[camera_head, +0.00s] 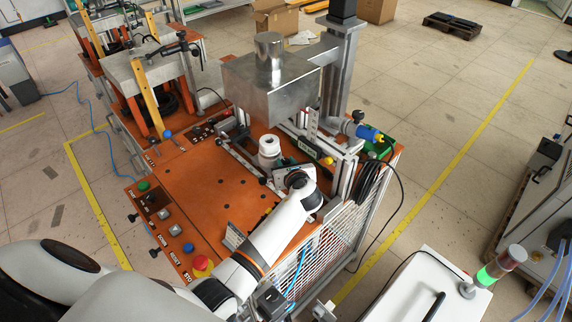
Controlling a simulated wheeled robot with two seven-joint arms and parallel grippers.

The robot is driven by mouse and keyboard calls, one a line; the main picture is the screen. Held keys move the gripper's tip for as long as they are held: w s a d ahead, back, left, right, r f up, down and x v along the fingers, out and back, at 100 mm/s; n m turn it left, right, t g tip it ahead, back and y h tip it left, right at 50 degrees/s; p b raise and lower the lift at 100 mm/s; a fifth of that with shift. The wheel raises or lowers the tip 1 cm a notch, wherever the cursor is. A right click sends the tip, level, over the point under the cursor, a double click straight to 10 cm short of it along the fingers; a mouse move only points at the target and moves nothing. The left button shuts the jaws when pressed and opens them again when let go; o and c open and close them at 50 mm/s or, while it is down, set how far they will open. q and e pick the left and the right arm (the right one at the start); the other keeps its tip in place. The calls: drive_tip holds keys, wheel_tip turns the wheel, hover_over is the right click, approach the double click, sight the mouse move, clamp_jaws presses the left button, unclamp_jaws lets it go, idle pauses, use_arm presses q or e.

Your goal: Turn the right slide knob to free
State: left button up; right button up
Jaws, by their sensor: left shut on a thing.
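My left arm comes in from the lower left over the orange-topped heater table (190,185). My left gripper (278,183) is down at the right end of the slide rail, close to the table top. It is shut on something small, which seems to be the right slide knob. Its fingertips and the knob are largely hidden by my wrist, so the knob's turn cannot be read. A small black knob (219,141) shows at the rail's other end. A white cylindrical part (268,149) stands just behind the gripper. My right gripper is not in view.
A grey metal box (272,88) overhangs the table behind the gripper. A metal frame with a blue-and-yellow connector (368,133) and a coiled black cable (370,182) stand close right. Buttons, including a red emergency stop (202,265), line the front left. The table middle is clear.

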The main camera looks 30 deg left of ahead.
use_arm(q)
drive_tip(key=o, duration=0.6)
drive_tip(key=shift+o, duration=0.2)
drive_tip(key=shift+s, duration=0.1)
drive_tip(key=b+v, duration=0.1)
drive_tip(key=v, duration=1.1)
